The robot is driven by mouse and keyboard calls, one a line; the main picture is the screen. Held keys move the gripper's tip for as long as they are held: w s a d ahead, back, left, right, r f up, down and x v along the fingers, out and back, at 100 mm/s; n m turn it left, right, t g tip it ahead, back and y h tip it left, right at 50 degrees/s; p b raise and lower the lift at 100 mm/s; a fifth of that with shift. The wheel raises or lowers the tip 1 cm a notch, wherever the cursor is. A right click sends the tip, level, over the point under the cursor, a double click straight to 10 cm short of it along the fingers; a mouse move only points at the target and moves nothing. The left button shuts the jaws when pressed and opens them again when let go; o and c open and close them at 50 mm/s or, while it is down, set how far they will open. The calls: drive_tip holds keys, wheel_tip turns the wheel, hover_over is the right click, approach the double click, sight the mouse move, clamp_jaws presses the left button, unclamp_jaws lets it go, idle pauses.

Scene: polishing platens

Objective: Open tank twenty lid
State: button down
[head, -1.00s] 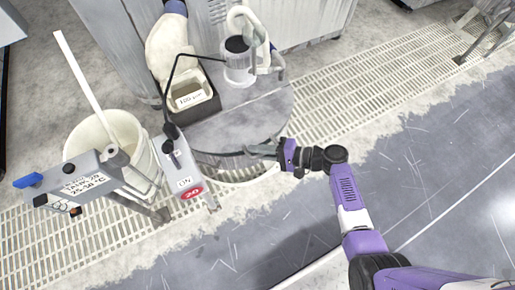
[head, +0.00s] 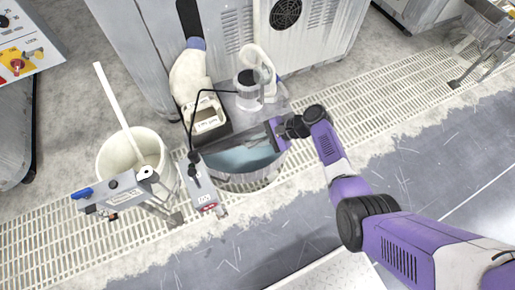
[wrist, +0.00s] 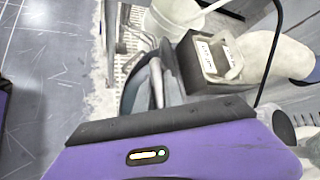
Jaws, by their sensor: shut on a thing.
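Tank twenty is the round grey tank with a red tag (head: 208,208) on the control box at its front left. Its front lid half is tilted up from the tank top, and bluish liquid (head: 238,160) shows in the opening below. My gripper (head: 273,135) is shut on the lid at its right side. In the wrist view my gripper's purple body fills the bottom, and the grey fingers (wrist: 157,82) reach over the tank. The exact grip on the lid is hard to make out.
A white bucket (head: 131,160) with a stick stands to the left. A grey machine cabinet (head: 225,45) rises behind. The floor in front is clear.

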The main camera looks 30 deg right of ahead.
drive_tip(key=w+r+m+g+b, duration=0.1)
drive_tip(key=w+r+g+b, duration=0.2)
drive_tip(key=w, duration=0.6)
drive_tip(key=shift+r+m+b, duration=0.3)
drive_tip(key=shift+r+b, duration=0.35)
drive_tip(key=shift+r, duration=0.15)
drive_tip(key=c, duration=1.5)
unclamp_jaws()
drive_tip(key=shift+o, duration=0.2)
drive_tip(key=shift+r, duration=0.15)
drive_tip(key=p+v, duration=0.2)
drive_tip(key=v, duration=0.5)
drive_tip(key=shift+d+r, duration=0.2)
drive_tip(key=shift+r, duration=0.05)
